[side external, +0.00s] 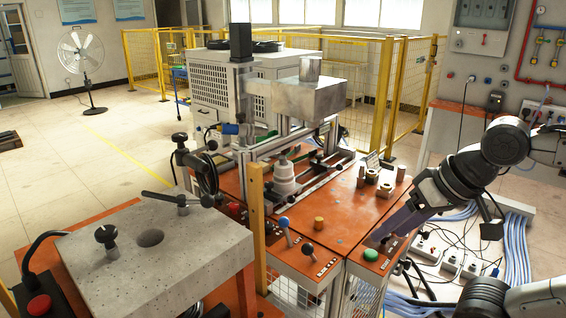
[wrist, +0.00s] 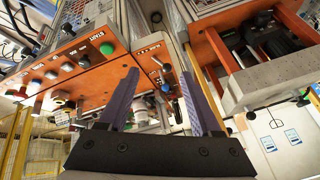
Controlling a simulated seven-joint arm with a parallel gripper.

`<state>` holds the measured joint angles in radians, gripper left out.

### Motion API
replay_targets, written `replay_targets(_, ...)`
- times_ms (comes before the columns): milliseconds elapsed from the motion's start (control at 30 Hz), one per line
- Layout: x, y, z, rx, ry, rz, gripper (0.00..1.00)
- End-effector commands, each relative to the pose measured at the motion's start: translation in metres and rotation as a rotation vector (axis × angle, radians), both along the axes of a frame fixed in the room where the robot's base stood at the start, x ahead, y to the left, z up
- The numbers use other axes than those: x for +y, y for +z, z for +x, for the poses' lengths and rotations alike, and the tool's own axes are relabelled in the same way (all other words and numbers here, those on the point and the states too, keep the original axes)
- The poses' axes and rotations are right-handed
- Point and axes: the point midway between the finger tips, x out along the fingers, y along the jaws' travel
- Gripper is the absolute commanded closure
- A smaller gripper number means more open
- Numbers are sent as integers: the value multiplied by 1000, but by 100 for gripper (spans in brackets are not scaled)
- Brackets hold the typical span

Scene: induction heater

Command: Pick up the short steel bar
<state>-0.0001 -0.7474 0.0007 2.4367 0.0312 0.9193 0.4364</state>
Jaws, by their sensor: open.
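Several short upright metal cylinders stand in a cluster at the back right of the orange bench top (side external: 345,205) in the side view. One small cylinder (side external: 401,173) is at the cluster's right and another (side external: 361,182) at its left. They are too small to tell which is the short steel bar. My gripper (side external: 382,240) is at the bench's right front edge, below the cluster in the picture and apart from it. In the wrist view my gripper (wrist: 160,73) is open, with nothing between its fingers. I cannot make out the bar in the wrist view.
A green button (side external: 371,255) sits near my fingers. Levers (side external: 285,230) and a brass-coloured cylinder (side external: 319,222) stand left on the bench. A metal frame with a heavy block (side external: 310,97) rises behind. Power strips and cables (side external: 450,258) lie at the right.

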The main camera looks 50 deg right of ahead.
Motion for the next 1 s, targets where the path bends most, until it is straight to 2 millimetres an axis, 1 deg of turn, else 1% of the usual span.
replay_targets(33,2,16,10,-19,-99,73,35)
replay_targets(167,5,53,41,-40,-380,279,35)
replay_targets(200,5,64,53,-42,-470,343,35)
replay_targets(267,4,81,72,-42,-607,442,35)
replay_targets(300,2,91,86,-41,-699,508,35)
replay_targets(367,-2,106,109,-37,-839,609,35)
replay_targets(433,-10,121,138,-27,-1006,727,35)
replay_targets(533,-27,138,185,-12,-1247,894,35)
replay_targets(567,-34,141,199,-5,-1313,940,35)
replay_targets(600,-43,144,217,1,-1399,997,35)
replay_targets(667,-59,146,244,12,-1518,1076,35)
replay_targets(700,-71,145,261,19,-1592,1122,35)
replay_targets(767,-91,140,285,29,-1691,1183,35)
replay_targets(800,-104,135,300,33,-1749,1215,35)
replay_targets(900,-139,118,330,43,-1847,1257,35)
replay_targets(1000,-170,94,348,49,-1904,1256,35)
